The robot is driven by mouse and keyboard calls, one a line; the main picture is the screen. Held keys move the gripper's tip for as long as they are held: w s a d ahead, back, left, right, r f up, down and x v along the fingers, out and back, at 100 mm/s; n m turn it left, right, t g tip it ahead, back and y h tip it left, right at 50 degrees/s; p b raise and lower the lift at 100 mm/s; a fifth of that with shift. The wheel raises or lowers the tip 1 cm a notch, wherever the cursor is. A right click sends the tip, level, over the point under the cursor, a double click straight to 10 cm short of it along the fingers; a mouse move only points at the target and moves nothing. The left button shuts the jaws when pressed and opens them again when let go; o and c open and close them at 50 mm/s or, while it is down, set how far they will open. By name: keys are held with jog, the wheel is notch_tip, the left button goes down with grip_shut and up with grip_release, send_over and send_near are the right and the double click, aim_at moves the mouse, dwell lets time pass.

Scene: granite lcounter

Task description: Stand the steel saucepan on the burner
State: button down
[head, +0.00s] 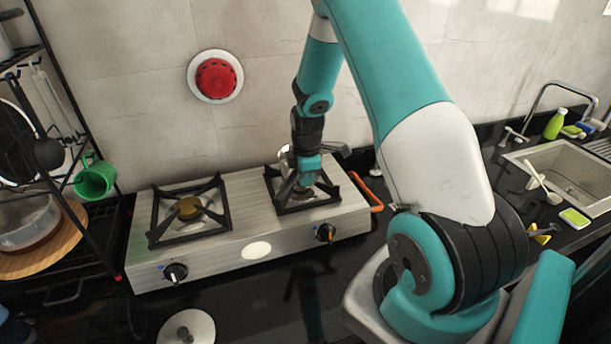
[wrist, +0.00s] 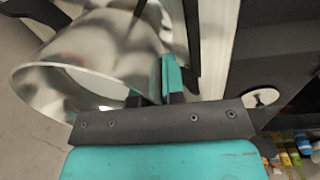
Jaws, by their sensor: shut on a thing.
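The steel saucepan (head: 285,158) is at the right burner (head: 281,207) of the two-burner stove, mostly hidden behind my gripper (head: 306,181) in the head view. In the wrist view the saucepan (wrist: 95,60) fills the upper left, its round rim towards the camera. My gripper (wrist: 172,78) is shut on the saucepan's rim. A black bar of the burner grate (wrist: 192,40) shows beyond the pan. Whether the pan's base touches the grate is hidden. The left burner (head: 189,208) is empty.
A round lid (head: 187,328) lies on the dark counter in front of the stove. An orange hose (head: 372,192) is at the stove's right side. A rack with a green mug (head: 95,179) stands left. A sink (head: 575,178) is far right.

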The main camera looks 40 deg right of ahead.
jog(key=c, duration=1.1)
grip_release()
jog(key=shift+c, duration=0.2)
notch_tip(320, 180, up, 18)
jog(key=s+b, duration=0.1)
jog(key=b, duration=0.3)
jog(key=shift+s+a+f, duration=0.2)
jog(key=shift+a+f, duration=0.05)
jog(key=shift+a, duration=0.1)
